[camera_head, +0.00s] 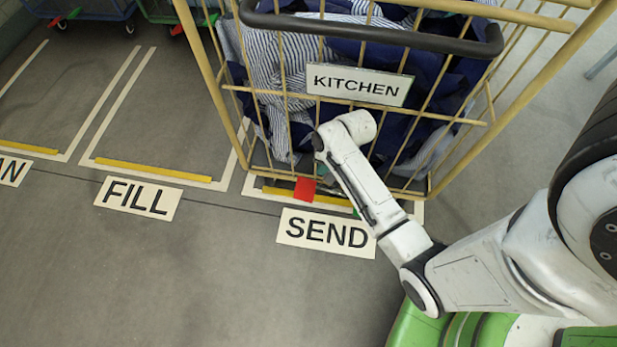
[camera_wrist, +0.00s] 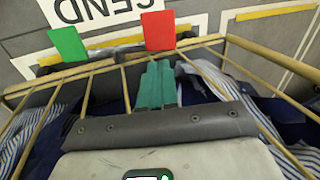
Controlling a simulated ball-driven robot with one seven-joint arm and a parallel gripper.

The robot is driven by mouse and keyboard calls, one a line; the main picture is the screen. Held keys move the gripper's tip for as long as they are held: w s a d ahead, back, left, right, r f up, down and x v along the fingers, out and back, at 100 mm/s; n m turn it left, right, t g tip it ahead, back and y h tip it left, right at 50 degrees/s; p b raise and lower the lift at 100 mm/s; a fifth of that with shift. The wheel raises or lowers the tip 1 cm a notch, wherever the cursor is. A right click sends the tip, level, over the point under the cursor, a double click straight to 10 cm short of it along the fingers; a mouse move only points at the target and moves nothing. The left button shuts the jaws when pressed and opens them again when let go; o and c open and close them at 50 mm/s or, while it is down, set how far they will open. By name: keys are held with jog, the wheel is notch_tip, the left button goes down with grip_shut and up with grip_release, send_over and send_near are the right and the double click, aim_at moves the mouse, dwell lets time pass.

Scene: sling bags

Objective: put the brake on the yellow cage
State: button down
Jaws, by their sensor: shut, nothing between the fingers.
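The yellow cage (camera_head: 222,110) stands in the bay marked SEND, filled with blue and striped cloth. Low on its near side are a red pedal (camera_head: 305,188) and a green pedal (camera_head: 356,212), the green one mostly hidden by my arm. In the wrist view the red pedal (camera_wrist: 158,31) is right of the green pedal (camera_wrist: 67,45). My gripper (camera_wrist: 158,66) is shut and empty, its teal fingers pointing toward the red pedal, with a visible gap between.
A KITCHEN sign (camera_head: 360,84) hangs on the cage under its dark handle (camera_head: 375,32). The floor sign SEND (camera_head: 326,233) lies before it. The FILL bay (camera_head: 165,110) at left is empty. Other cages with coloured pedals stand at the upper left.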

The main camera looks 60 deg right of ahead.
aim_at(306, 187)
jog(key=shift+w+d+f+m, duration=0.15)
jog(key=shift+d+f+m, duration=0.2)
jog(key=shift+f, duration=0.3)
jog(key=b+x, duration=0.7)
jog(key=x, duration=0.7)
jog(key=shift+w, duration=0.1)
